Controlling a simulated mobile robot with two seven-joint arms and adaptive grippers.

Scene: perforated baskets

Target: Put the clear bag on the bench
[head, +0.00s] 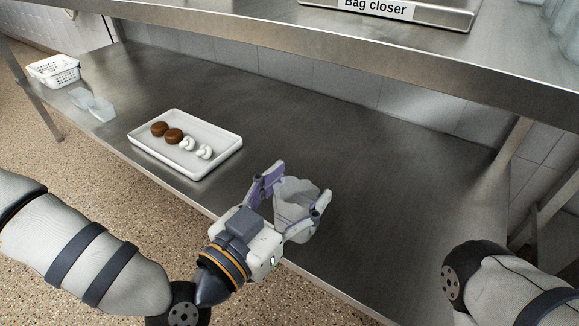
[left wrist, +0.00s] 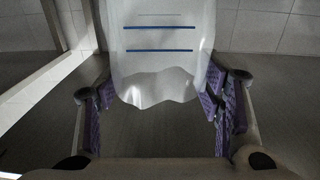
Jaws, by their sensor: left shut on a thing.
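The clear bag (head: 296,208) is a translucent, whitish bag between the purple-padded fingers of my left gripper (head: 301,186). In the left wrist view the bag (left wrist: 160,68) shows two blue lines and a wavy edge, with the fingers of my left gripper (left wrist: 157,100) at its sides. My left gripper is shut on it over the front part of the steel bench (head: 390,190). I cannot tell whether the bag's bottom touches the bench. My right gripper is out of view.
A white tray (head: 222,160) with two brown and two white mushroom-like pieces sits left of the bag. A white perforated basket (head: 53,70) and clear pieces (head: 93,104) lie further left. A steel upper shelf (head: 330,52) with a "Bag closer" label overhangs the back. The bench right of the bag is clear.

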